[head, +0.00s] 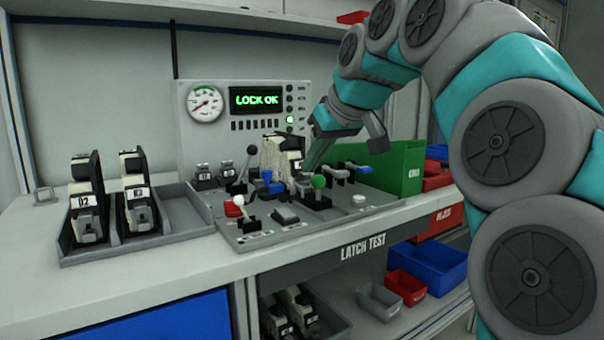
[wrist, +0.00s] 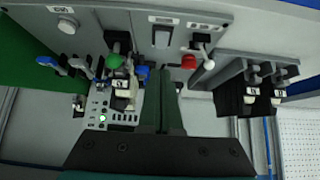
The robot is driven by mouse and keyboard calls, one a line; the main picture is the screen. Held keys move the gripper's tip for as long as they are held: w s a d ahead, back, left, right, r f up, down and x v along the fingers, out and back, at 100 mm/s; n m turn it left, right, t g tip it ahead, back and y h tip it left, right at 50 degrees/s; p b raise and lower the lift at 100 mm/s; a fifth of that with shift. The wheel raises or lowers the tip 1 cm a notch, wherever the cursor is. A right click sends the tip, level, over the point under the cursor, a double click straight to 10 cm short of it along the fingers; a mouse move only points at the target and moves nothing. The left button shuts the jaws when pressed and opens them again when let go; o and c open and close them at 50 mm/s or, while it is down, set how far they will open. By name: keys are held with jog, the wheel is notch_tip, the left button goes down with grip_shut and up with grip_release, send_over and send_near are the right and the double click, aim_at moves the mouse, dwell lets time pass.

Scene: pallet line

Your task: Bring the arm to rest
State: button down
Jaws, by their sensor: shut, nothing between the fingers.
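My arm, grey and teal, reaches in from the right in the head view. My gripper (head: 312,165) points down over the latch test panel (head: 300,232), close to a black-and-cream latch unit (head: 284,150) seated there. It partly hides the panel parts behind it. In the wrist view my gripper (wrist: 163,75) shows its two dark green fingers together, with nothing between them. The wrist view shows the bench upside down. Whether the fingertips touch anything cannot be told.
A console with a gauge (head: 205,102) and a screen (head: 257,100) reading "LOCK OK" stands behind. A green bin (head: 405,170) is right of the panel. A grey tray (head: 130,250) with two latch units, one marked 02, is at left. Levers stand up from the panel.

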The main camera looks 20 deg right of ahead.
jog(key=shift+s+d+r, duration=0.15)
jog(key=shift+s+r, duration=0.3)
jog(key=shift+s, duration=0.1)
